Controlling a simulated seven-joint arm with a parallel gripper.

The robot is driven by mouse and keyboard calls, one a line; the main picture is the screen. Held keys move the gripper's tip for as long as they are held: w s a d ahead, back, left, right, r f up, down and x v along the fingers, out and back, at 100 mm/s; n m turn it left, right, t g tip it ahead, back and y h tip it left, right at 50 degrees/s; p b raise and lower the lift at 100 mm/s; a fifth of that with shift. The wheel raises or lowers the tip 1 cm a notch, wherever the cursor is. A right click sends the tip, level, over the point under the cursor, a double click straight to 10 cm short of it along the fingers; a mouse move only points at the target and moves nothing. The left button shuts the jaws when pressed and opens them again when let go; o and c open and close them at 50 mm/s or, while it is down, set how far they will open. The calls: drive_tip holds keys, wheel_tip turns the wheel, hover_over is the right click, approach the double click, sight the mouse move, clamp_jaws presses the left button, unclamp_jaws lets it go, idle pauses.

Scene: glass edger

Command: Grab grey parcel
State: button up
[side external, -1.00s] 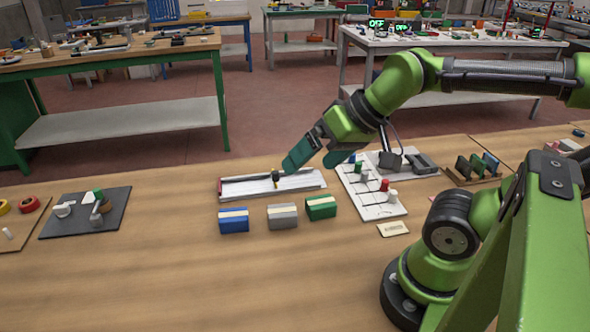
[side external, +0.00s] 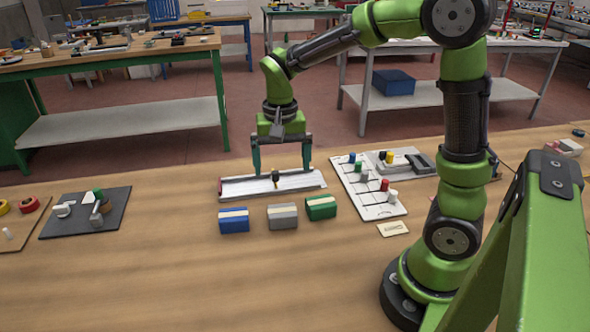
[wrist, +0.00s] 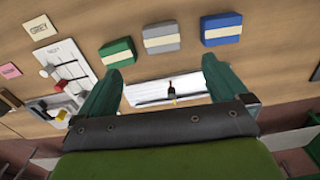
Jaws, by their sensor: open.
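The grey parcel (side external: 282,216), a small block with a pale band, sits on the wooden table between a blue parcel (side external: 233,220) and a green parcel (side external: 321,207). In the wrist view the grey parcel (wrist: 161,37) lies beyond the fingertips, between the green (wrist: 117,52) and blue (wrist: 221,29) ones. My gripper (side external: 282,170) is open and empty, pointing down over the white rail tray behind the parcels. Its two green fingers are spread wide in the wrist view (wrist: 160,75). It touches no parcel.
The white rail tray (side external: 240,189) with a dark slider lies behind the parcels. A white board (side external: 372,211) with coloured pegs stands to their right, near a small label card (side external: 393,229). A dark mat (side external: 62,226) with parts lies left. The table front is clear.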

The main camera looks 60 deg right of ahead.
sight(282, 213)
wheel_tip(282, 213, down, 16)
drive_tip(key=shift+r, duration=0.15)
drive_tip(key=shift+w+r, duration=0.1)
drive_tip(key=c, duration=1.1)
